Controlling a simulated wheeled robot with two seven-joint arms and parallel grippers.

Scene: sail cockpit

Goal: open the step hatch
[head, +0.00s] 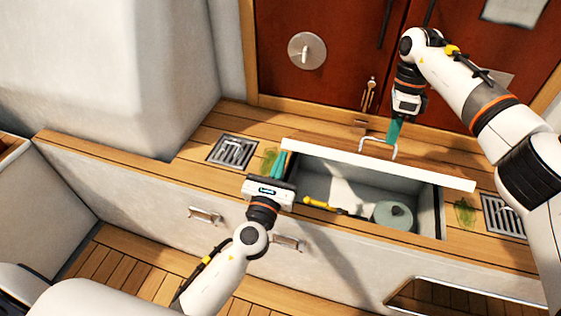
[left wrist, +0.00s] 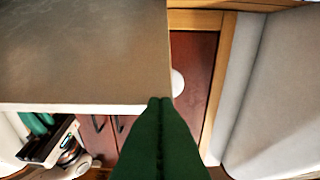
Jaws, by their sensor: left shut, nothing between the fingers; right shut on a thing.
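The step hatch's lid (head: 440,182) is raised, seen nearly edge-on as a pale strip behind the opening. In the left wrist view, the lid (left wrist: 80,50) is a broad grey-brown panel with a white edge. My right gripper (head: 392,138) is shut on the lid's metal handle (head: 378,141); its teal fingers also show in the left wrist view (left wrist: 38,124). My left gripper (head: 280,158) is shut and empty at the lid's left end. Its fingertips (left wrist: 160,101) appear at the panel's edge; I cannot tell whether they touch.
The open locker (head: 318,180) holds a yellow-handled tool (head: 320,205) and a grey-green round object (head: 393,215). Grey grates (head: 232,151) flank the hatch on the wooden step. Red-brown doors (head: 325,80) stand behind. Metal handles (head: 205,215) stick out of the front face.

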